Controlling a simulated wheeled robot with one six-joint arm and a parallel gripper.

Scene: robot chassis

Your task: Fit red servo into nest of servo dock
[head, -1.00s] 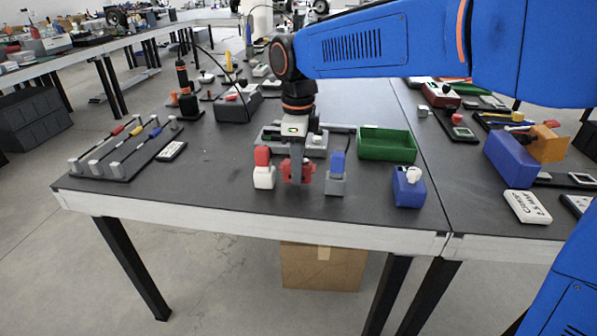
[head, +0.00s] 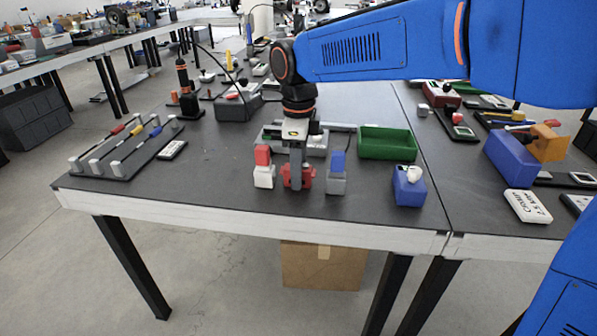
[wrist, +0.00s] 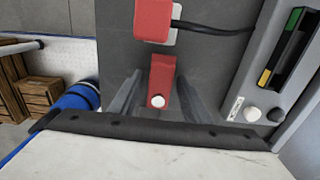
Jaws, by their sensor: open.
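The red servo (wrist: 162,76) shows in the wrist view between my gripper's two grey fingers, with a round white horn on its near end. My gripper (wrist: 158,100) is open, with a finger on either side of the servo and gaps visible. In the head view my gripper (head: 297,186) points down over the red servo (head: 307,178) near the table's front, hiding its middle. I cannot tell what is directly under the servo. A grey dock-like unit (wrist: 262,75) lies at the right of the wrist view, with a dark slot and knobs; whether it is the servo dock is unclear.
A white block with a red top (head: 263,176) stands close on the left, and a grey block with a blue top (head: 337,184) on the right. A green tray (head: 387,145) is behind right; a blue block (head: 408,190) stands further right.

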